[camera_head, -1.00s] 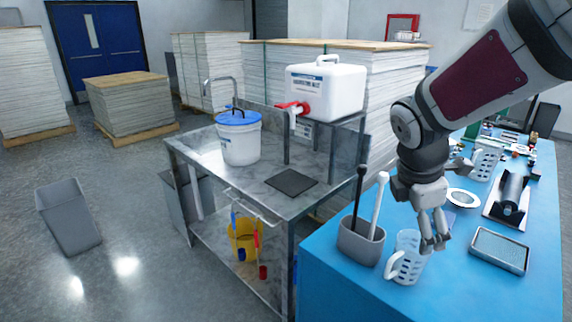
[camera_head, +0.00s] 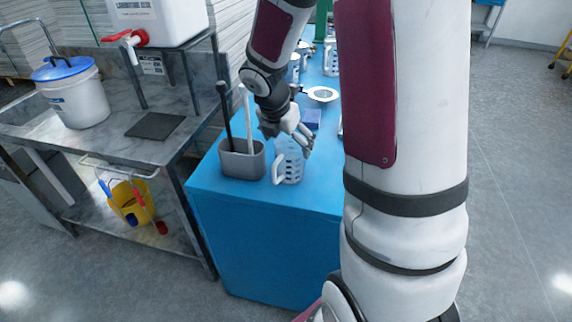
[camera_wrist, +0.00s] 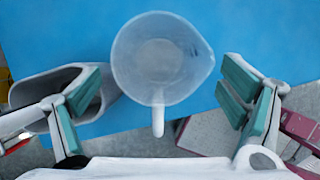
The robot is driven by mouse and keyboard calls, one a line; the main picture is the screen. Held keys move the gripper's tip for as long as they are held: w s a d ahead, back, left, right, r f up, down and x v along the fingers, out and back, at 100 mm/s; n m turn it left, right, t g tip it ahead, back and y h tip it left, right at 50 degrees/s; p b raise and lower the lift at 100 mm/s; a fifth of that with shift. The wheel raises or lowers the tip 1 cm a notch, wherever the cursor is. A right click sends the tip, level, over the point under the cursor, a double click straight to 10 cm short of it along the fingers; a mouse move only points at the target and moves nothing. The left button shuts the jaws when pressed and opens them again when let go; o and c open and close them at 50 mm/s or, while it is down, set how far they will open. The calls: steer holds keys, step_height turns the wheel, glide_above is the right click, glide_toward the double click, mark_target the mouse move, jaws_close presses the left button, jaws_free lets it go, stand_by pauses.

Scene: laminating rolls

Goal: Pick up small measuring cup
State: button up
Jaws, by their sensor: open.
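A translucent measuring cup (camera_head: 290,164) with a handle stands upright near the front end of the blue table (camera_head: 268,232). In the wrist view the cup (camera_wrist: 157,62) is seen from above, looks empty, and has its handle toward my gripper and its spout to the right. My gripper (camera_head: 298,141) is over the cup in the head view. In the wrist view my gripper (camera_wrist: 162,88) is open, with its green-padded fingers on either side of the cup and gaps showing. The fingers' height against the rim is hard to tell.
A grey holder (camera_head: 242,162) with a black and a white handle stands close left of the cup. Another measuring cup (camera_head: 331,62) and a white round dish (camera_head: 322,94) are farther back. A metal bench (camera_head: 95,138) with a bucket (camera_head: 74,96) stands left.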

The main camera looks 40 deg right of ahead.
steer(key=b+x, duration=0.1)
steer(key=x, duration=0.4)
steer(key=shift+w+f, duration=0.1)
steer(key=shift+f, duration=0.1)
steer(key=shift+r, duration=0.1)
steer(key=c, duration=1.3)
